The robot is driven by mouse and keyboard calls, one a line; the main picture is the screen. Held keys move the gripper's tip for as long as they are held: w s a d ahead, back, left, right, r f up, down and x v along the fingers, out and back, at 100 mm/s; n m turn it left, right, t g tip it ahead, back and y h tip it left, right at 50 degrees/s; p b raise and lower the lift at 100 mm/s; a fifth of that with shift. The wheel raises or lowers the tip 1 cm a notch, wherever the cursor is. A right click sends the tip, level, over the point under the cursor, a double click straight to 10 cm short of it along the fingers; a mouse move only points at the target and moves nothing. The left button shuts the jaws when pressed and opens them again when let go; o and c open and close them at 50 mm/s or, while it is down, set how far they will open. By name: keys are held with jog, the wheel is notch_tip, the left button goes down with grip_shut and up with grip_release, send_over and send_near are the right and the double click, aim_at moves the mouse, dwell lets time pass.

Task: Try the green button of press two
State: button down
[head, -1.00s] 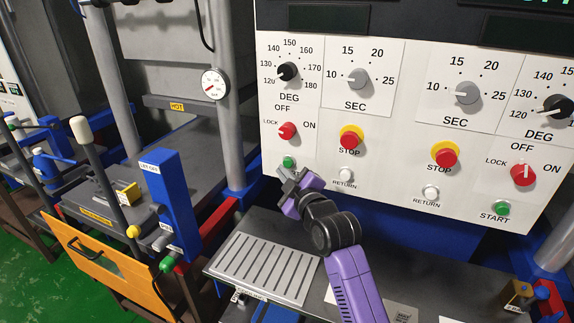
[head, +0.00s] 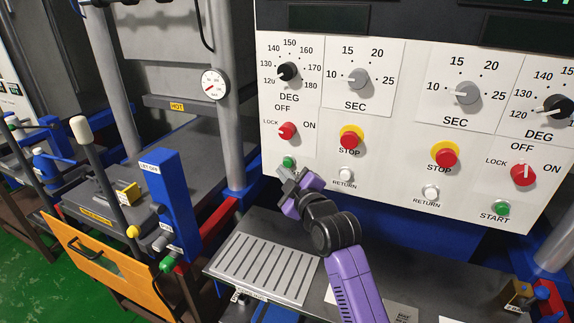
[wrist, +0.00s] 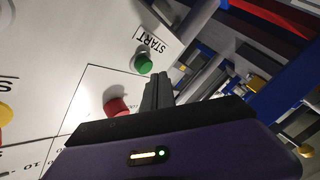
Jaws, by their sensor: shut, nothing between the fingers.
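The control panel (head: 400,200) carries two sets of controls. A green button (head: 288,161) sits at the lower left of the panel, under a red LOCK/ON selector knob (head: 288,131). My gripper (head: 289,174) is shut and empty, its tips just below and in front of that button in the head view. In the wrist view the green button (wrist: 142,63), beside a START label, lies just beyond the closed fingertips (wrist: 158,75); I cannot tell whether they touch. A second green START button (head: 502,208) is at the panel's lower right. No press number is readable.
Red STOP buttons (head: 351,137) with yellow collars and white RETURN buttons (head: 346,174) are on the same panel. A slotted plate (head: 262,268) lies below. A blue post (head: 168,195) and a white-knobbed lever (head: 80,128) stand at left.

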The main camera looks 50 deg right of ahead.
jog(key=shift+d, duration=0.1)
dwell(0.3)
jog(key=shift+w+d, duration=0.15)
jog(key=shift+d, duration=0.15)
jog(key=shift+w+d, duration=0.15)
jog(key=shift+d, duration=0.3)
dwell(0.9)
jog(key=shift+a, duration=0.1)
jog(key=shift+s+a, duration=0.35)
jog(key=shift+a, duration=0.4)
jog(key=shift+s+a+p, duration=0.3)
jog(key=shift+a, duration=0.5)
jog(key=shift+s+a+p, duration=0.25)
jog(key=shift+a+p, duration=0.05)
jog(key=shift+a, duration=0.45)
jog(key=shift+s+a+p, duration=0.3)
jog(key=shift+a, duration=0.5)
